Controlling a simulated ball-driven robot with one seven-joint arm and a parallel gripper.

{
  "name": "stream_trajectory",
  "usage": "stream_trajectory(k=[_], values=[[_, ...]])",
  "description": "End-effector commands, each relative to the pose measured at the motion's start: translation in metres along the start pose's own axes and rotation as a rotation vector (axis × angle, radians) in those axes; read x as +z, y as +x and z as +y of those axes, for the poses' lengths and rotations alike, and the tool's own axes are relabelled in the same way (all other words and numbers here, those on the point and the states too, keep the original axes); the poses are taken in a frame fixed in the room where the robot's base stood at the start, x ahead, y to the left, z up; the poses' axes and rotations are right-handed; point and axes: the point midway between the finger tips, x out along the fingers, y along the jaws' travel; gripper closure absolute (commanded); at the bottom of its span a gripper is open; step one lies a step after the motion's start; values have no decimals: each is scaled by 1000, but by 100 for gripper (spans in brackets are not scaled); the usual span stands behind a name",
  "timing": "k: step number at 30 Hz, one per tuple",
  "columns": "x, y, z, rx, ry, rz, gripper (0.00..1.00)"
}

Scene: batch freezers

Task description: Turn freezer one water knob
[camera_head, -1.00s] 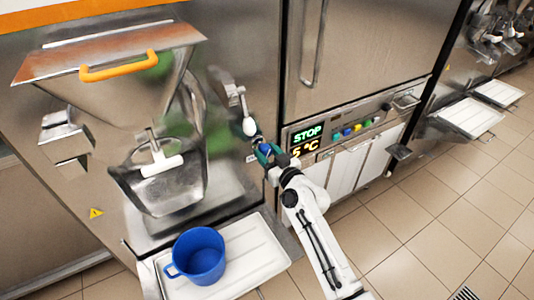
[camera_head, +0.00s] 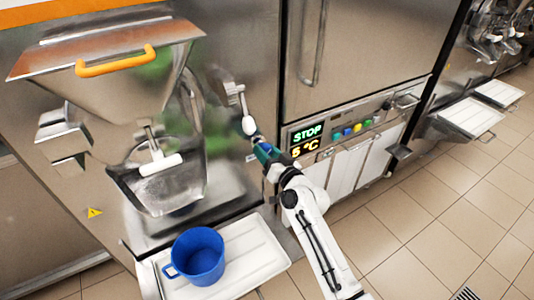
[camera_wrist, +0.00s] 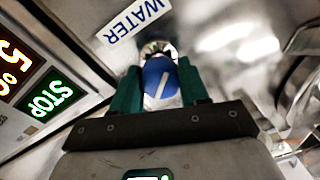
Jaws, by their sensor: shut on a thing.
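The water knob (camera_wrist: 158,84) is blue with a white line across its face, on a metal stem beside a label reading WATER (camera_wrist: 133,20). In the wrist view my gripper (camera_wrist: 160,92) has its two green fingers on either side of the knob, shut on it. The knob's white line runs slanted in that view. In the head view my gripper (camera_head: 262,150) reaches the side of the steel freezer (camera_head: 240,50), left of the STOP display (camera_head: 307,133). The knob is mostly hidden there by my gripper.
A lever with a white ball end (camera_head: 248,125) hangs close above my gripper. A blue jug (camera_head: 199,256) stands on a white tray (camera_head: 248,250) below the steel spout. A row of coloured buttons (camera_head: 358,129) is to the right. The tiled floor at right is clear.

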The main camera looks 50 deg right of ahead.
Motion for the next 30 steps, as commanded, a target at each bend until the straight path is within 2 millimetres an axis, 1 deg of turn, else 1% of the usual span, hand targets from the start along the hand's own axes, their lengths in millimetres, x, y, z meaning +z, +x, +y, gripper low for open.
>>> stream_trajectory(k=[1, 9, 18, 24, 30], values=[[2, 0, -4, -6, 44, -1, 86], [1, 1, -5, -6, 301, 9, 86], [0, 1, -7, -7, 541, 19, 86], [0, 1, -7, -7, 649, 25, 86], [0, 1, -8, -8, 709, 26, 86]])
